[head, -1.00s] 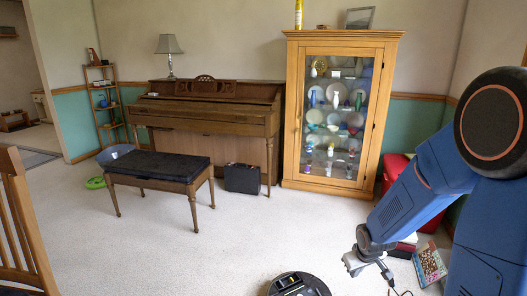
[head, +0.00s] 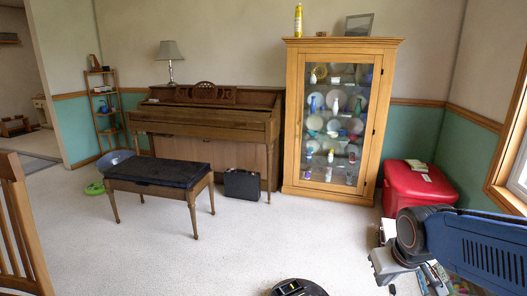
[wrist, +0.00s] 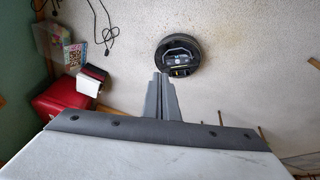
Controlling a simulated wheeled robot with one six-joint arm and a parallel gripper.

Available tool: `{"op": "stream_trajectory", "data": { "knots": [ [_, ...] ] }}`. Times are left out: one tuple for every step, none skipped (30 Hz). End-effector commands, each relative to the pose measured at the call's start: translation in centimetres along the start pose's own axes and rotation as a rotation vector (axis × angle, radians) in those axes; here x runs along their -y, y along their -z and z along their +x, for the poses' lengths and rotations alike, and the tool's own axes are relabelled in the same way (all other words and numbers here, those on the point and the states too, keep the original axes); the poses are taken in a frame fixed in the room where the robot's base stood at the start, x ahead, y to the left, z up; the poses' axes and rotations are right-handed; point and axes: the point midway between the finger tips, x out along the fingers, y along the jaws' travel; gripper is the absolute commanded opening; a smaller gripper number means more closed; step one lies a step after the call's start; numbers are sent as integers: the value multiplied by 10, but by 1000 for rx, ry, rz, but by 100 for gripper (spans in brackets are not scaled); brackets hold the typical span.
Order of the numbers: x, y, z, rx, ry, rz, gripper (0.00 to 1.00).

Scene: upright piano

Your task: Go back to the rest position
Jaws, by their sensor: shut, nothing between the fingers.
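My arm reaches in from the right edge of the head view, low and folded toward the picture's lower right. My gripper (head: 380,268) is at the lower right of the head view, above the floor and in front of the red box. In the wrist view my gripper (wrist: 160,80) shows its two grey fingers together, with nothing between them. The fingertips point toward a round black robot vacuum (wrist: 177,56) on the carpet, apart from it.
The vacuum (head: 298,288) is at the bottom edge. A red box (head: 415,186) stands by the right wall. A wooden glass cabinet (head: 340,113), piano (head: 215,110), black-topped bench (head: 155,170) and dark case (head: 241,184) are further back. The middle carpet is clear.

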Motion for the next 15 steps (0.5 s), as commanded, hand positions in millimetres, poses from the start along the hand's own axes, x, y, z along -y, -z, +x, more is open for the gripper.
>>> {"op": "stream_trajectory", "data": {
  "knots": [
    [2, -7, -12, -9, 3, 8, 0],
    [3, -12, -18, -10, 6, 14, 0],
    [4, -19, -25, -11, 9, 21, 0],
    [5, -24, -31, -13, 11, 26, 0],
    [6, -29, -37, -14, 14, 31, 0],
    [7, -36, -44, -16, 17, 37, 0],
    [8, -41, -49, -16, 20, 41, 0],
    [9, -46, -53, -18, 22, 45, 0],
    [11, -52, -59, -18, 26, 50, 0],
    [12, -57, -63, -20, 29, 54, 0],
    [13, -61, -67, -19, 32, 57, 0],
    [14, -66, -71, -21, 35, 61, 0],
    [14, -70, -74, -20, 37, 63, 0],
    [15, -72, -76, -21, 38, 66, 0],
    [16, -76, -79, -21, 40, 68, 0]
  ]
}}
